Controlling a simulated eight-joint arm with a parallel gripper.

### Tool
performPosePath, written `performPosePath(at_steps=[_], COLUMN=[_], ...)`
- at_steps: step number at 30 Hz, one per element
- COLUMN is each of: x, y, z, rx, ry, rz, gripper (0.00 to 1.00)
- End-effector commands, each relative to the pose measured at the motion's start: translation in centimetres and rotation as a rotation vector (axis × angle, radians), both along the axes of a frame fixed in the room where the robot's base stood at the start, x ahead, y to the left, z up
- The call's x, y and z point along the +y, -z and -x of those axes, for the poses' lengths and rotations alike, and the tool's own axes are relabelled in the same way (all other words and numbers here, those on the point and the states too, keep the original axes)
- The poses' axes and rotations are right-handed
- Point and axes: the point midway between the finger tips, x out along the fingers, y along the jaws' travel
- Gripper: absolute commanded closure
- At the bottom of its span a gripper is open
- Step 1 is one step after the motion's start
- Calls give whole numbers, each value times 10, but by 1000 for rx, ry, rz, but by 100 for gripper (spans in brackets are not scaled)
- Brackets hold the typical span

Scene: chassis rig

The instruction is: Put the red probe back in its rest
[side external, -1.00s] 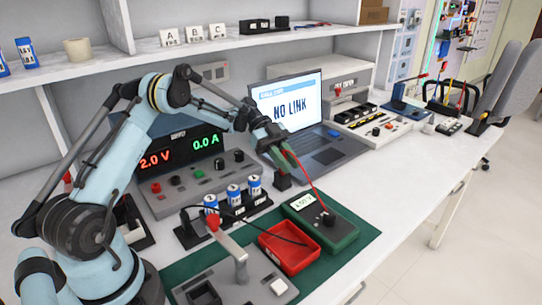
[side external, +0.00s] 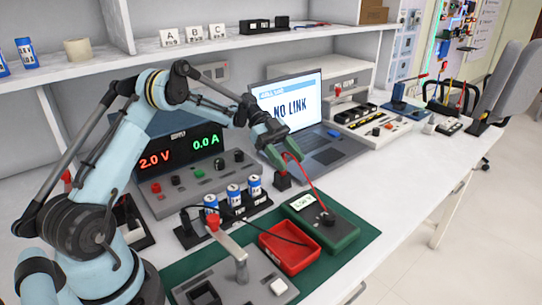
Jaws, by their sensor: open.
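My gripper (side external: 283,158) has its green fingers spread apart, just above a small black rest (side external: 283,183) in front of the laptop. The red probe (side external: 286,161) shows as a thin red piece between the fingers, above the rest. It is small and partly hidden by the fingers, so I cannot tell how deep it sits in the rest. Its red lead (side external: 311,188) runs down to the green meter (side external: 332,231), which has a lit display and a black knob.
A red tray (side external: 289,252) lies beside the meter on the green mat (side external: 350,255). Blue-white cells (side external: 233,195) stand in black holders to the left. The laptop (side external: 322,150) and power supply (side external: 180,160) are behind.

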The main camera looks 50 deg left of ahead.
Motion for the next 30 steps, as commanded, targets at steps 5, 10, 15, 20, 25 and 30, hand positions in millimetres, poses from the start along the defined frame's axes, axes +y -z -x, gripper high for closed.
performPosePath(at_steps=[5, 10, 15, 20, 25, 30], x=[-10, -34, -58, -80, -98, -107], y=[-28, -43, -59, -73, -84, -90], z=[4, 14, 23, 32, 39, 43], rx=[0, 0, -1, 0, 0, 0], ry=[2, 2, 3, 2, 1, 1], rz=[0, 0, 1, 0, 0, 0], gripper=[48, 48, 48, 48, 48, 48])
